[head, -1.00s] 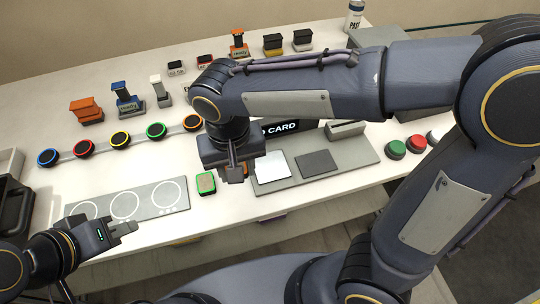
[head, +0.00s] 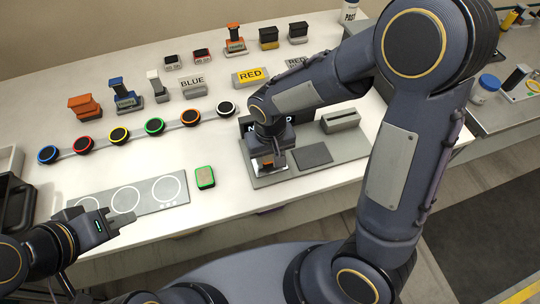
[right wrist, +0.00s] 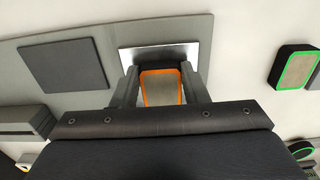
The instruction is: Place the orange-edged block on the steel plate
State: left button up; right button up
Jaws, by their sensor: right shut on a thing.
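The orange-edged block (right wrist: 160,88) is between the two fingers of my right gripper (right wrist: 160,82), which is shut on it. In the head view my right gripper (head: 268,166) points down over the pale shiny steel plate, mostly hiding it. In the right wrist view the steel plate (right wrist: 165,53) shows beyond the fingers, and the block overlaps its near part. I cannot tell whether the block touches the plate. My left gripper (head: 122,219) is near the table's front left, by the circle-marked panel; its opening is unclear.
A dark square pad (head: 313,154) lies beside the steel plate on the grey board (head: 347,146). A green-edged block (head: 205,177) lies left of the board. A row of coloured ring buttons (head: 154,126) and several stamps stand behind. A circle-marked panel (head: 146,194) lies front left.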

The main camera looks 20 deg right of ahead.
aim_at(271, 161)
jog(key=shift+f, duration=0.2)
jog(key=o, duration=1)
notch_tip(271, 161, up, 12)
jog(key=r, duration=0.1)
jog(key=s+d+t+y, duration=0.1)
jog(key=s+d+t, duration=0.1)
jog(key=s+d, duration=0.1)
jog(key=s+d+r+m+t+y, duration=0.1)
jog(key=s+d, duration=0.2)
jog(key=s, duration=0.3)
jog(key=s+d+r+m+t+y, duration=0.1)
jog(key=s+d+t, duration=0.1)
jog(key=s, duration=0.3)
jog(key=shift+s+d+t+y, duration=0.2)
jog(key=shift+d+t+y, duration=0.15)
jog(key=shift+d, duration=0.2)
